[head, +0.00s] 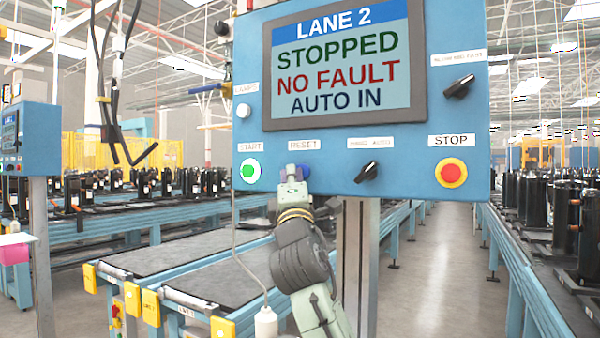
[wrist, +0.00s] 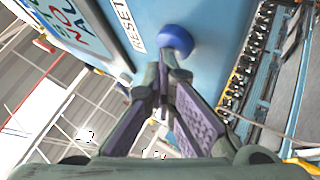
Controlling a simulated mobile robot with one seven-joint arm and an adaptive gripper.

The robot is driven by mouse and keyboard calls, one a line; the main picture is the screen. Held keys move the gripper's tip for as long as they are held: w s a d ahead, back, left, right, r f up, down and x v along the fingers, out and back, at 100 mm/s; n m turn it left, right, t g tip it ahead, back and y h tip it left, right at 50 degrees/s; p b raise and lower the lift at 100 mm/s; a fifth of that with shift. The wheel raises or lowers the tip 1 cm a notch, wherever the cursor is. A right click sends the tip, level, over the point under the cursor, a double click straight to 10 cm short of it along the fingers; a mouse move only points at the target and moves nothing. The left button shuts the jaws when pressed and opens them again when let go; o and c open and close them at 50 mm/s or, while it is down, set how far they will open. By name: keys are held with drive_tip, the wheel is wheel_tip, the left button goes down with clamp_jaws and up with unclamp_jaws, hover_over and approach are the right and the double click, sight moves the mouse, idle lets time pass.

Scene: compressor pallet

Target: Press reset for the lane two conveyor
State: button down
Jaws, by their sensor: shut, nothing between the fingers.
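The blue control panel (head: 405,120) stands on a post, and its screen (head: 342,68) reads LANE 2, STOPPED, NO FAULT, AUTO IN. The blue reset button (head: 304,172) sits under the RESET label (head: 304,145), mostly behind my gripper (head: 292,172). In the wrist view the round blue reset button (wrist: 176,40) stands out from the panel face beside its RESET label (wrist: 124,22). My gripper (wrist: 165,62) is shut and empty, with its fingertips right at the button's lower edge. I cannot tell whether the tips touch or press it.
A green-centred start button (head: 251,171) is left of reset. A black selector knob (head: 367,172) and the red stop button (head: 451,173) on a yellow ring are to the right. A cable with a white pendant (head: 266,322) hangs left of my arm. Conveyors (head: 190,255) run behind.

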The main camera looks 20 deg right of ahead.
drive_tip(key=shift+s+a, duration=0.6)
drive_tip(key=shift+a, duration=0.05)
drive_tip(key=shift+s+a+b, duration=0.5)
drive_tip(key=shift+s+a, duration=0.3)
drive_tip(key=shift+a, duration=0.2)
drive_tip(key=shift+s+a+b, duration=0.45)
drive_tip(key=shift+s+a, duration=0.3)
drive_tip(key=shift+a, duration=0.2)
